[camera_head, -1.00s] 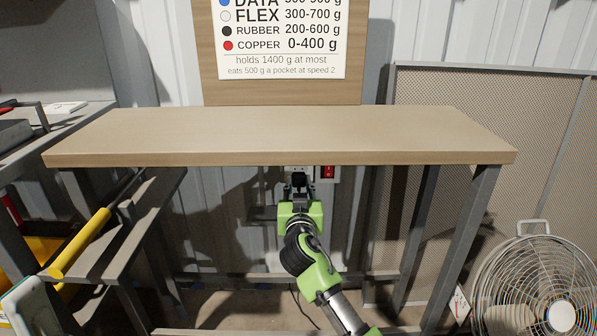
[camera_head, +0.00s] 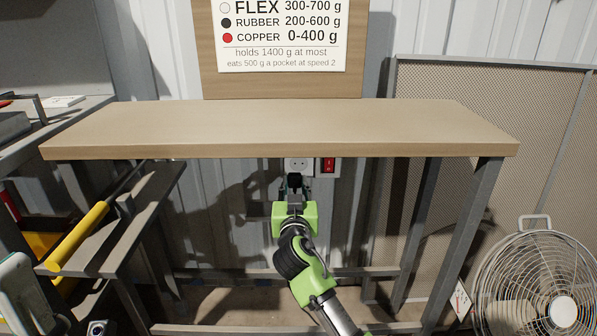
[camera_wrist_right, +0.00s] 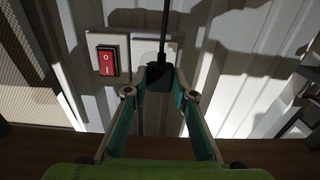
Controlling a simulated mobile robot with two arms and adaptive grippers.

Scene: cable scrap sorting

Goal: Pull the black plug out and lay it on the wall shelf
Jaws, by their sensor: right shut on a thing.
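The black plug (camera_wrist_right: 160,82) is between the fingertips of my right gripper (camera_head: 295,186), which is shut on it below the front edge of the shelf. Its black cable (camera_wrist_right: 167,25) runs toward the top in the right wrist view. The white wall socket (camera_head: 299,165) shows its holes just above the gripper in the head view, and the plug appears to be out of it, though the gap is hard to judge. The light wooden shelf (camera_head: 280,128) stands above the gripper, with a bare top. My left gripper is not in view.
A red switch (camera_head: 328,165) is right of the socket. A sign board (camera_head: 282,88) stands behind the shelf. Grey metal legs (camera_head: 470,225) flank the arm. A fan (camera_head: 535,285) stands at right. A yellow-handled tool (camera_head: 80,237) lies at left.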

